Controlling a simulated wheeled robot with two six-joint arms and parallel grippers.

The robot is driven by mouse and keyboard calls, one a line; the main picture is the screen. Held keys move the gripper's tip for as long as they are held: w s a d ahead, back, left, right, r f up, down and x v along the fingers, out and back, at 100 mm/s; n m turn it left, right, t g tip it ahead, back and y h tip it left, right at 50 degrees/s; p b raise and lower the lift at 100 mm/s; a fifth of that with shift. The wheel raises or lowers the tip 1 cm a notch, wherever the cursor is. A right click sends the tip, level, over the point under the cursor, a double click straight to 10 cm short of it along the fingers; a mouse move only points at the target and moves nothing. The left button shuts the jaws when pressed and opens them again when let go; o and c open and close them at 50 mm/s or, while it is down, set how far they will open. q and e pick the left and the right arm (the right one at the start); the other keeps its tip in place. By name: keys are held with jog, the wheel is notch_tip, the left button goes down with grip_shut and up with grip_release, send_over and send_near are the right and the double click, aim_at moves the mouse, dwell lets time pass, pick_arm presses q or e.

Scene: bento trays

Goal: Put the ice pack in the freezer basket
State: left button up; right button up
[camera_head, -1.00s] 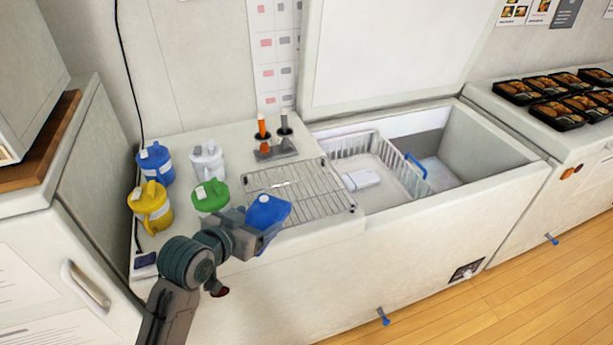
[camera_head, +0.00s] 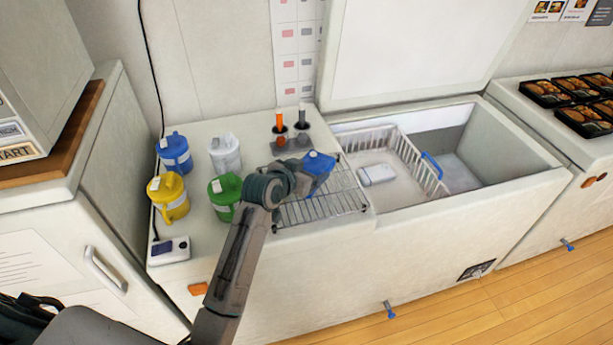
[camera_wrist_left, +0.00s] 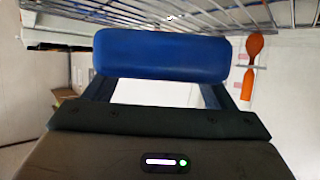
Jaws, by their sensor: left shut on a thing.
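The blue ice pack (camera_head: 319,163) is held in the fingers of my left gripper (camera_head: 306,178), above the back left part of the wire rack. In the left wrist view the ice pack (camera_wrist_left: 160,55) lies across both fingers of the left gripper (camera_wrist_left: 157,82), which is shut on it. The white wire freezer basket (camera_head: 404,160) sits inside the open chest freezer, to the right of the gripper. A white pack (camera_head: 378,175) lies on the basket floor. My right gripper is not in view.
The wire rack (camera_head: 320,208) lies on the freezer top beside the opening. Blue (camera_head: 174,153), white (camera_head: 224,153), yellow (camera_head: 168,197) and green (camera_head: 224,195) jugs stand to the left. Orange and grey-handled tools (camera_head: 290,130) stand behind. The raised lid (camera_head: 405,45) is at the back.

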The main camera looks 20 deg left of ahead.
pick_arm(q)
jog(key=shift+f+p, duration=0.5)
jog(key=shift+f, duration=1.15)
jog(key=shift+f, duration=0.1)
jog(key=o, duration=1.2)
jog(key=shift+s, duration=0.1)
